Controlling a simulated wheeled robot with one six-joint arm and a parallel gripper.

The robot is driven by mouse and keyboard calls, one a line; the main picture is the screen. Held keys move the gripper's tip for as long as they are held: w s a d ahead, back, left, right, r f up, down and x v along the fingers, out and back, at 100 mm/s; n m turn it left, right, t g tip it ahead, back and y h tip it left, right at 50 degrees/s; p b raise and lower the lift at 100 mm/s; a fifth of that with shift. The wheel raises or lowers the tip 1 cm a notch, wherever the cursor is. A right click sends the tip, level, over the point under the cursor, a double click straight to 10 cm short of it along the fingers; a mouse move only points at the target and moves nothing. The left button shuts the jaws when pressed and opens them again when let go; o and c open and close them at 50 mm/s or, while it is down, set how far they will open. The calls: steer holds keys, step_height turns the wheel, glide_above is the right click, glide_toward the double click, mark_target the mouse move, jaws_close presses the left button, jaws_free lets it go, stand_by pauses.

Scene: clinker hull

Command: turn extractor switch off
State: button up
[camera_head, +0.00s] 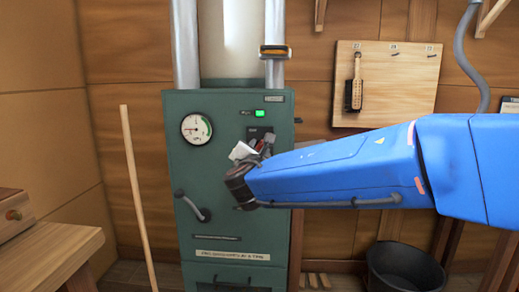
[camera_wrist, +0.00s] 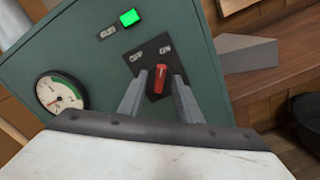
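The extractor switch is a red lever (camera_wrist: 161,78) on a black plate (camera_wrist: 153,57) with white lettering, on the front of a green cabinet (camera_head: 238,190). The lever stands roughly upright in the wrist view, tilted slightly toward the right-hand label. A green lamp (camera_wrist: 129,18) beside it is lit; the lamp also shows in the head view (camera_head: 260,113). My gripper (camera_wrist: 158,82) has its two grey fingers apart, one on each side of the lever. I cannot tell whether either finger touches it. In the head view my blue arm and wrist partly hide the switch.
A round gauge (camera_head: 196,129) and a handle (camera_head: 192,206) are on the cabinet front. A wooden pole (camera_head: 137,190) leans at its left. A board with a brush (camera_head: 354,84) hangs at right, and a black bucket (camera_head: 403,268) stands below. A wooden bench (camera_head: 45,255) is at lower left.

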steer(key=shift+w, duration=0.7)
steer(key=shift+c, duration=0.7)
jaws_close()
steer(key=shift+n, duration=0.4)
steer(key=n, duration=0.5)
steer(key=shift+a+n, duration=0.1)
steer(key=shift+n, duration=0.2)
steer(key=n, duration=0.5)
steer(key=shift+a, duration=0.1)
steer(key=shift+n, duration=0.4)
